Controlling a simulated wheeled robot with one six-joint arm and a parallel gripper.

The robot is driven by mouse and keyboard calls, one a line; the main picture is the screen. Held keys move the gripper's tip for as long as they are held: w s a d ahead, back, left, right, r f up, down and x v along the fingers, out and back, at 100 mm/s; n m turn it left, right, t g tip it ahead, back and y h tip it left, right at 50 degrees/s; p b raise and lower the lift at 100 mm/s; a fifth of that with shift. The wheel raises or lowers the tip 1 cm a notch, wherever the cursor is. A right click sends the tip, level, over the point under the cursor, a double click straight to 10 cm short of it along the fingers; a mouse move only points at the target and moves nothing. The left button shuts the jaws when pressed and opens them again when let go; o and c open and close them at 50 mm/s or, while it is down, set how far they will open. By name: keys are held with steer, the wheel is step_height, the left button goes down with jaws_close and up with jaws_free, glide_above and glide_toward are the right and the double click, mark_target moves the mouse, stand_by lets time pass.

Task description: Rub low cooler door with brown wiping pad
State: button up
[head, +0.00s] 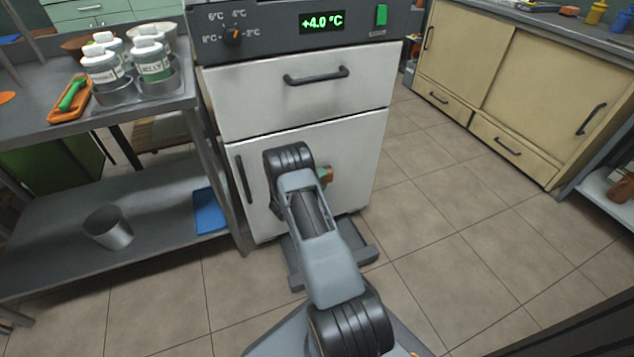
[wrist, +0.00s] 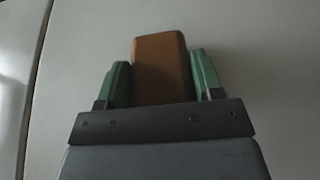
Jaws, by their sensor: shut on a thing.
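The cooler has a white low door (head: 350,150) with a dark vertical handle at its left, below a white drawer. My gripper (wrist: 162,80) has two green fingers closed on the sides of the brown wiping pad (wrist: 160,62). In the wrist view the pad points at the pale door surface (wrist: 255,60); I cannot tell whether it touches. In the head view my arm hides most of the gripper, and only a bit of the brown pad (head: 328,174) shows at the right half of the door.
A steel table (head: 185,103) with white lidded tubs (head: 103,68) and an orange tray (head: 70,100) stands at the left. Its lower shelf holds a metal cup (head: 108,228) and a blue item (head: 209,211). Cream cabinets (head: 540,90) stand at the right. The tiled floor between is clear.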

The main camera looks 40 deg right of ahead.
mark_target(332, 178)
steer(key=shift+s+d+b, duration=0.3)
steer(key=shift+d+b, duration=0.25)
steer(key=shift+d, duration=0.6)
steer(key=shift+s+d+b, duration=0.25)
steer(key=shift+d+b, duration=0.25)
steer(key=shift+d, duration=0.6)
steer(key=shift+s+d+b, duration=0.3)
steer(key=shift+d+b, duration=0.25)
steer(key=shift+d, duration=0.6)
steer(key=shift+a, duration=0.1)
steer(key=shift+w+a+b, duration=0.2)
steer(key=shift+w+a, duration=0.05)
steer(key=shift+a, duration=0.65)
steer(key=shift+w+a+b, duration=0.15)
steer(key=shift+w+a, duration=0.05)
steer(key=shift+a, duration=0.7)
steer(key=w+a+b, duration=0.2)
steer(key=a, duration=0.5)
steer(key=shift+s+d, duration=0.2)
steer(key=shift+d, duration=0.9)
steer(key=shift+s+d, duration=0.2)
steer(key=shift+d, duration=0.85)
steer(key=shift+s+d, duration=0.25)
steer(key=shift+d, duration=0.55)
steer(key=shift+s+d, duration=0.3)
steer(key=shift+d, duration=0.5)
steer(key=shift+s+d, duration=0.25)
steer(key=shift+d, duration=0.55)
steer(key=shift+s+d, duration=0.15)
steer(key=shift+d, duration=0.7)
